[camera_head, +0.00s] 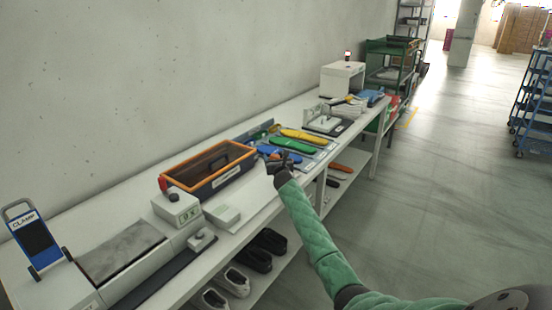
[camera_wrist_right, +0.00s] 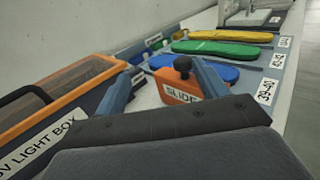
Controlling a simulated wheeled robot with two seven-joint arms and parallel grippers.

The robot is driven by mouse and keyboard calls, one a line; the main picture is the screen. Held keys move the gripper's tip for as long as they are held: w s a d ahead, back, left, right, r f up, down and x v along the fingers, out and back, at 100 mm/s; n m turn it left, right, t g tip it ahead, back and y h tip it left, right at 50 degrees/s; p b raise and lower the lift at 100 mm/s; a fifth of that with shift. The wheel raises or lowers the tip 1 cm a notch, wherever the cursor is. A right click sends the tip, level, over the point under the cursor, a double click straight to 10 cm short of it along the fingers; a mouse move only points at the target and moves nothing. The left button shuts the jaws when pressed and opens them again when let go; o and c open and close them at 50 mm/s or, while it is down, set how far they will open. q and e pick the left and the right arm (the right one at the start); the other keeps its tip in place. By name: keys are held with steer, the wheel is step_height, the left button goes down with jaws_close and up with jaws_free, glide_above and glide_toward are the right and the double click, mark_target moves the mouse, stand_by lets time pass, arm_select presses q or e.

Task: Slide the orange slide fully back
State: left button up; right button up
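The orange slide (camera_wrist_right: 176,93), labelled "SLIDE", shows in the right wrist view with a black knob (camera_wrist_right: 183,64) on top. My right gripper (camera_wrist_right: 165,70) is open. Its two blue-grey fingers are apart, and the slide and knob show between them, closer to the right finger. I cannot tell whether a finger touches them. The lower part of the slide is hidden by the gripper body. In the head view my right gripper (camera_head: 279,165) is over the bench, right of the light box. My left gripper is not in view.
The orange-rimmed UV light box (camera_head: 208,169) stands close on the left. Blue, green (camera_head: 294,146) and yellow (camera_head: 304,136) shoe-shaped pieces lie on a labelled grey board beyond. A white box (camera_head: 343,78) stands farther along the bench. Shoes rest on the shelf below.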

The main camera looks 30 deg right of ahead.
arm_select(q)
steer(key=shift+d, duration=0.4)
arm_select(e)
steer(key=shift+w+a+r, duration=0.2)
steer(key=shift+a+r, duration=0.1)
steer(key=shift+r, duration=0.3)
steer(key=shift+s+d+f, duration=0.1)
steer(key=shift+d+f, duration=0.05)
steer(key=shift+c, duration=0.4)
steer(key=shift+s+f, duration=0.1)
steer(key=shift+c, duration=0.7)
steer(key=shift+s+a+f+p, duration=0.2)
steer(key=shift+s+a+p, duration=0.6)
steer(key=shift+s, duration=0.25)
steer(key=shift+s+a+f+p, duration=0.1)
steer(key=shift+s+p, duration=0.2)
steer(key=shift+s, duration=0.3)
steer(key=shift+s+a+f+p, duration=0.1)
steer(key=shift+s+p, duration=0.15)
steer(key=shift+s, duration=0.35)
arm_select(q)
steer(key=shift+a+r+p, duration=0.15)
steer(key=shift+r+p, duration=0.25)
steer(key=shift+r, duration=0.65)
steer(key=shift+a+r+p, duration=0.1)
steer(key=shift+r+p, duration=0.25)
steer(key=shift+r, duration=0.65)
arm_select(e)
steer(key=shift+v, duration=1.9)
